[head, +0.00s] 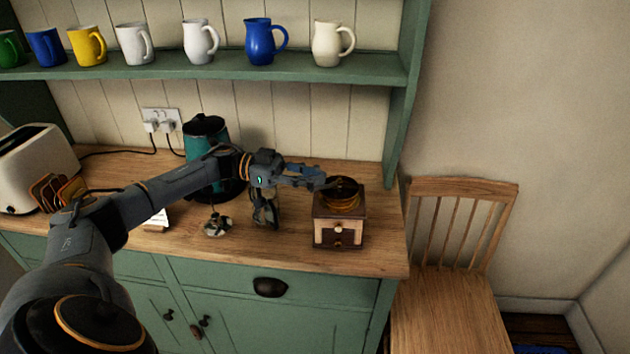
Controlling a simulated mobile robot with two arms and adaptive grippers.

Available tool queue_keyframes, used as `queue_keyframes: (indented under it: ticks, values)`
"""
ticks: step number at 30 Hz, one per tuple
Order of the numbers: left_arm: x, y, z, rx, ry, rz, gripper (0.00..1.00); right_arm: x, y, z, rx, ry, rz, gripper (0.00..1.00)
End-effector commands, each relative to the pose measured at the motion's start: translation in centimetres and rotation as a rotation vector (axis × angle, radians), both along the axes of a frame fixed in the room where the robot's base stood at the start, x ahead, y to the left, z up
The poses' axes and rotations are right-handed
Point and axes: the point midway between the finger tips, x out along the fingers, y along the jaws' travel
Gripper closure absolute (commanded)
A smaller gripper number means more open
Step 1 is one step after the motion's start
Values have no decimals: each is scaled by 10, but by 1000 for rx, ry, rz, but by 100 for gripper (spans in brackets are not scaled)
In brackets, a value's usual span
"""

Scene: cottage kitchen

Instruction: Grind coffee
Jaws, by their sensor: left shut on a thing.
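The coffee grinder (325,232), a wooden box with a small light drawer front and a brass-coloured bowl on top, stands upright near the right end of the wooden counter. My left gripper (318,179) reaches in from the left at the height of the grinder's top. It is shut on a small dark part at the upper left of the bowl, which looks like the crank handle; the fingers partly hide it. A dark glass jar (265,211) stands left of the grinder, partly under my wrist; its contents are unclear. My right gripper is not in view.
A teal kettle (205,133) stands behind my forearm. A cream toaster (38,165) and toast slices (58,190) are at the left. A small patterned object (217,226) lies near the counter's front. A shelf (220,68) with several mugs and jugs hangs above; a chair (450,310) stands right.

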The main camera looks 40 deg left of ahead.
Motion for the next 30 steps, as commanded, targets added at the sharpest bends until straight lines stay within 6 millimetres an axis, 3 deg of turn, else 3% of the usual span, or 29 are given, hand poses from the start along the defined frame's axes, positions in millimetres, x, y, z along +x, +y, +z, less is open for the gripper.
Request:
queue_keyframes:
  ticks: [17, 18, 21, 30]
  values:
    - [-1, 0, -1, 1, 4, -26, 100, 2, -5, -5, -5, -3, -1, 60]
    - [-1, 0, -1, 1, 4, -26, 76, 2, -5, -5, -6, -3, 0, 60]
    - [-1, 0, -1, 0, 2, -25, 56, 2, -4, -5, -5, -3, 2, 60]
    - [-1, 0, 0, 0, 1, -24, 55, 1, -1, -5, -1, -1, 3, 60]
